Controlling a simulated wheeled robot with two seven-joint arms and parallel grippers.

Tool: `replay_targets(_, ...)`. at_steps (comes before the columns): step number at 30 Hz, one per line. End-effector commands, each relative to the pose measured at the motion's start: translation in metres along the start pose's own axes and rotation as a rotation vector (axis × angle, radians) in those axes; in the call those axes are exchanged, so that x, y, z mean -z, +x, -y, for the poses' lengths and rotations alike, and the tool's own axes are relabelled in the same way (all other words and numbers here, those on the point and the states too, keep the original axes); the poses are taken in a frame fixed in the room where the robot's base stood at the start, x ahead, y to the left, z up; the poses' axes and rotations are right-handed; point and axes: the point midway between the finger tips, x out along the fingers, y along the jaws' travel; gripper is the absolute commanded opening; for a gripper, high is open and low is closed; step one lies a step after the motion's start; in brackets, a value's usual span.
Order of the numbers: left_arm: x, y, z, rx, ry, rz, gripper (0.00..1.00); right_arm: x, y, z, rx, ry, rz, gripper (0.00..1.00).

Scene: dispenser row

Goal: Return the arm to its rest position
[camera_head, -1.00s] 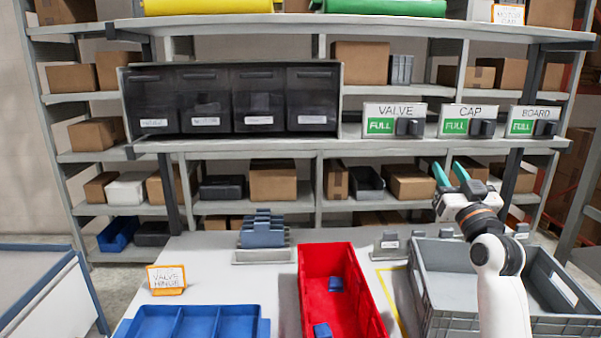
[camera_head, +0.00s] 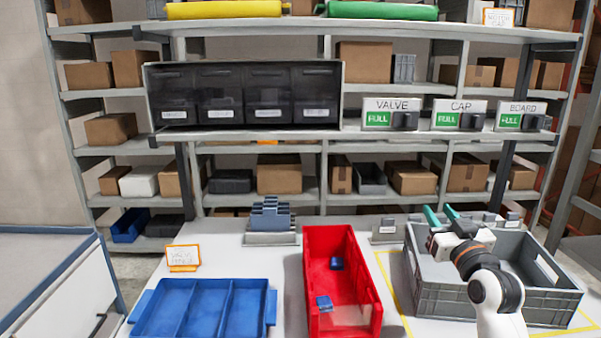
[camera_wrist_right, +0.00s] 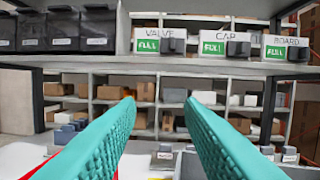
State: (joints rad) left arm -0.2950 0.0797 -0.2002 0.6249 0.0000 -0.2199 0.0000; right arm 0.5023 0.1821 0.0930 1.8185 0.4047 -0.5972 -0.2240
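My right gripper (camera_head: 441,215) is raised over the back left part of the grey crate. Its two teal fingers are apart with nothing between them. In the right wrist view the open fingers (camera_wrist_right: 167,125) point toward the shelves, below the dispenser signs. My right arm comes in from the lower right, in front of the grey crate. My left gripper does not show in the head view.
A grey crate (camera_head: 447,305) stands right on the table. A red bin (camera_head: 335,265) holds two blue pieces (camera_head: 324,303). A blue divided tray (camera_head: 203,283) is at front left. Valve, cap and board dispensers (camera_head: 405,120) line the shelf behind.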

Motion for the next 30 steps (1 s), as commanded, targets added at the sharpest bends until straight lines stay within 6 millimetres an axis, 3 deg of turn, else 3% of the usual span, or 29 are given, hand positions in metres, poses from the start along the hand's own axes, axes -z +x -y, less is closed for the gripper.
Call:
replay_targets(8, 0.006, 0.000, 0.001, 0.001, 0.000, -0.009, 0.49, 0.097, -0.057, -0.038, -0.054, -0.025, -0.279, 0.35)
replay_targets(11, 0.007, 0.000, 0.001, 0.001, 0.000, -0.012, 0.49, 0.146, -0.101, -0.058, -0.080, -0.037, -0.442, 0.35)
replay_targets(15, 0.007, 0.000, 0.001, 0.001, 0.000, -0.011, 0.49, 0.209, -0.184, -0.084, -0.106, -0.048, -0.706, 0.35)
replay_targets(18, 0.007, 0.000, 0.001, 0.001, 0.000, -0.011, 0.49, 0.239, -0.246, -0.099, -0.115, -0.050, -0.881, 0.35)
replay_targets(24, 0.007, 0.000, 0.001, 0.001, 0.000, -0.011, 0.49, 0.264, -0.337, -0.114, -0.114, -0.051, -1.127, 0.35)
replay_targets(30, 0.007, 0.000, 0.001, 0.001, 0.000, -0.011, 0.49, 0.269, -0.404, -0.122, -0.106, -0.048, -1.303, 0.35)
